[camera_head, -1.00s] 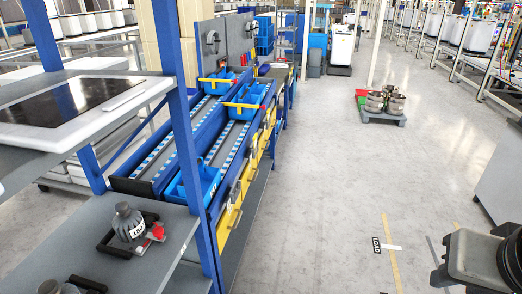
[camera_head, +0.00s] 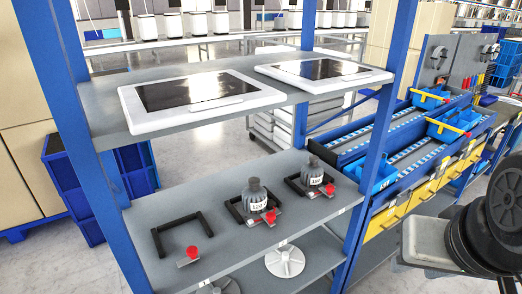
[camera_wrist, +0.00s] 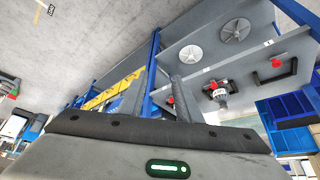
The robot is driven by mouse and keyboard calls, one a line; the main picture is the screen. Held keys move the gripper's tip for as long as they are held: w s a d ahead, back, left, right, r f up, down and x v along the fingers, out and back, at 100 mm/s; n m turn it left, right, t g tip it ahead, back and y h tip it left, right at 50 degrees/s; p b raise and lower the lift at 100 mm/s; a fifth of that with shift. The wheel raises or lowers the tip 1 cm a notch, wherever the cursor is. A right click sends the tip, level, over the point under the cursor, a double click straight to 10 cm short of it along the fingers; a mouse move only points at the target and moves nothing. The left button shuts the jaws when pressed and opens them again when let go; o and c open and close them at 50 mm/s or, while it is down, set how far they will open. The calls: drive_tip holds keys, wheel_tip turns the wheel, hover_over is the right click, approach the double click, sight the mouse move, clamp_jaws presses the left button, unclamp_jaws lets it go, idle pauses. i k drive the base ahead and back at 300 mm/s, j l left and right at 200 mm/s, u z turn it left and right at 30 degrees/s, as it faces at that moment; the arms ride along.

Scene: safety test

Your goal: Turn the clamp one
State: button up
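Three black U-shaped clamps with red knobs stand in a row on the middle grey shelf. The left clamp (camera_head: 176,226) is empty, with its red knob (camera_head: 191,252) at the front; this clamp also shows in the wrist view (camera_wrist: 292,68). The middle clamp (camera_head: 234,211) stands around a dark grey labelled bottle (camera_head: 256,190), with a red knob (camera_head: 270,217) in front. The right clamp (camera_head: 293,186) stands around a similar bottle (camera_head: 313,170), with a red knob (camera_head: 330,189). My gripper (camera_wrist: 160,80) is open and empty, apart from the clamps. It does not show clearly in the head view.
An upper shelf (camera_head: 105,92) with two white-framed dark panels (camera_head: 200,98) overhangs the clamps. Blue posts (camera_head: 370,130) frame the rack. White round discs (camera_head: 285,261) lie on the lower shelf. A flow rack with blue bins (camera_head: 380,172) stands right.

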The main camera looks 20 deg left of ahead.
sight(191, 251)
drive_tip(key=u, duration=0.4)
drive_tip(key=k+u, duration=0.1)
drive_tip(key=u, duration=0.3)
drive_tip(key=k+l+u, duration=0.1)
drive_tip(key=u, duration=0.7)
drive_tip(key=i+j+z, duration=0.15)
drive_tip(key=j, duration=0.25)
drive_tip(key=j+z, duration=0.4)
drive_tip(key=j, duration=0.2)
drive_tip(key=z, duration=0.6)
drive_tip(key=j+z, duration=0.3)
drive_tip(key=j, duration=0.25)
drive_tip(key=j+z, duration=0.3)
drive_tip(key=j, duration=0.25)
